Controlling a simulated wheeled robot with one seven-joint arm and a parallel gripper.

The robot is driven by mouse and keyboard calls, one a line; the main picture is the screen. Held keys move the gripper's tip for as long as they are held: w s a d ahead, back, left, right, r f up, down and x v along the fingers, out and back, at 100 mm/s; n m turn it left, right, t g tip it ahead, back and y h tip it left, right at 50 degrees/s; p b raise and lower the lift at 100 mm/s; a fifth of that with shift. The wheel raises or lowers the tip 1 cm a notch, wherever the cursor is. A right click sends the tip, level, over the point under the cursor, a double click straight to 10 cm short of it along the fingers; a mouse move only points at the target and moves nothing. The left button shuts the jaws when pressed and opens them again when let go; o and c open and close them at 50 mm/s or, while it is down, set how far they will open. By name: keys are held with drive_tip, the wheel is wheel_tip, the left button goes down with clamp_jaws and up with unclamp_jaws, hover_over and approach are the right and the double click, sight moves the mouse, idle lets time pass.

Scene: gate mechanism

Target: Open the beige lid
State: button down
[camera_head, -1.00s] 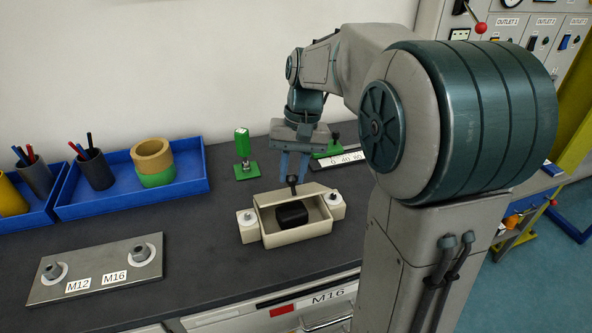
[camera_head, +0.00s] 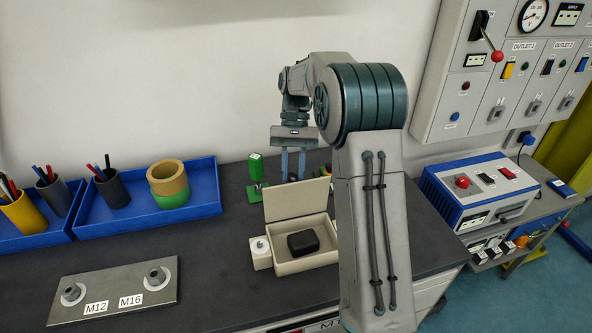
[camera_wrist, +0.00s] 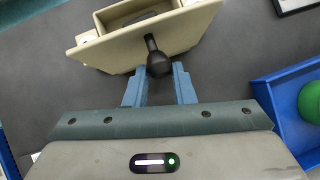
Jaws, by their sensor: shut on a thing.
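The beige lid (camera_head: 297,199) stands up roughly vertical at the back edge of the beige box (camera_head: 308,263), so the box is open. A black block (camera_head: 302,242) lies inside. In the wrist view the blue fingers of my gripper (camera_wrist: 158,72) are shut on the black knob (camera_wrist: 157,62), which sticks out from the lid (camera_wrist: 192,28).
A white round part (camera_head: 259,246) sits at the box's left side. A blue tray (camera_head: 215,200) and a metal plate (camera_head: 150,299) lie further left. The bench between them is clear.

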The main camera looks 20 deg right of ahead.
drive_tip(key=shift+w+f+g, duration=0.9)
drive_tip(key=shift+w+g, duration=0.05)
drive_tip(key=shift+g, duration=0.15)
drive_tip(key=c, duration=1.2)
unclamp_jaws()
drive_tip(key=shift+a, duration=0.15)
drive_tip(key=shift+c, duration=0.2)
drive_tip(key=shift+r, duration=0.15)
drive_tip(key=shift+r, duration=0.1)
